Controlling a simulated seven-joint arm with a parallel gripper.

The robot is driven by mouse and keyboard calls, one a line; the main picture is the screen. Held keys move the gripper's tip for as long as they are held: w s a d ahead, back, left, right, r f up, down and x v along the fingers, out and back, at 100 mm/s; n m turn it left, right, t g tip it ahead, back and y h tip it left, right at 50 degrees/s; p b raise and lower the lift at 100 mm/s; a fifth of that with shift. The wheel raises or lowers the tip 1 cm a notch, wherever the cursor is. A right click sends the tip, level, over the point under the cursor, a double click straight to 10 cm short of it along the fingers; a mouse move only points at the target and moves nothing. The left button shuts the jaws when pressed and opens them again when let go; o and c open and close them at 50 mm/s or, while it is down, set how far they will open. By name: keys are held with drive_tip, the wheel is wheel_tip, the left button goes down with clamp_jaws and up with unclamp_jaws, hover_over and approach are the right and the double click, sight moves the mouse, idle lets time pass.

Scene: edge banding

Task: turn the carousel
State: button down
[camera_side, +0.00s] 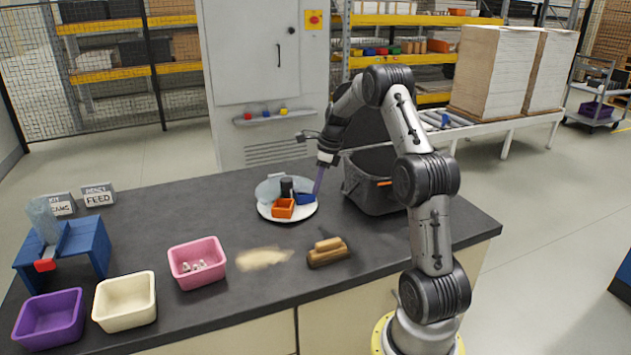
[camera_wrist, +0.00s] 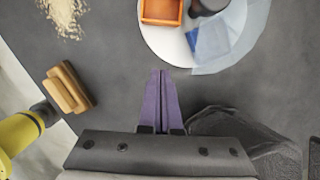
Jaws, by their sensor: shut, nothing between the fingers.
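The carousel is a round white disc (camera_side: 301,212) on the dark bench; it also shows at the top of the wrist view (camera_wrist: 168,44). It carries an orange bin (camera_side: 283,208), a blue bin (camera_side: 305,198), a black upright post (camera_side: 287,187) and a clear bluish screen (camera_side: 266,191). My gripper (camera_side: 316,196) points down at the disc's right side in the side view, its purple fingers shut and empty. In the wrist view the fingertips (camera_wrist: 160,72) lie just off the disc's rim, near the blue bin (camera_wrist: 208,40). I cannot tell whether they touch anything.
A dark grey open bin (camera_side: 372,190) stands close right of the carousel. A wooden brush (camera_side: 328,252) and a sawdust pile (camera_side: 263,259) lie in front. Pink (camera_side: 197,262), cream (camera_side: 125,301) and purple (camera_side: 49,317) bins and a blue stand (camera_side: 62,250) are further left.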

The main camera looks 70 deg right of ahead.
sight(274, 206)
drive_tip(key=x, duration=0.5)
drive_tip(key=shift+a+f, duration=0.1)
drive_tip(key=shift+f, duration=0.15)
drive_tip(key=w, duration=0.3)
drive_tip(key=shift+a+f, duration=0.3)
drive_tip(key=shift+w+a, duration=0.15)
drive_tip(key=shift+w, duration=0.4)
drive_tip(key=shift+w+a+m, duration=0.35)
drive_tip(key=shift+a+m, duration=0.1)
drive_tip(key=shift+m, duration=0.35)
drive_tip(key=shift+w+a+m+h, duration=0.3)
drive_tip(key=shift+w+a+m, duration=0.05)
drive_tip(key=shift+m, duration=0.35)
drive_tip(key=shift+w+a, duration=0.6)
drive_tip(key=shift+w, duration=0.35)
drive_tip(key=shift+w+a, duration=0.25)
drive_tip(key=shift+w, duration=0.85)
drive_tip(key=shift+w+m, duration=0.4)
drive_tip(key=shift+m, duration=0.2)
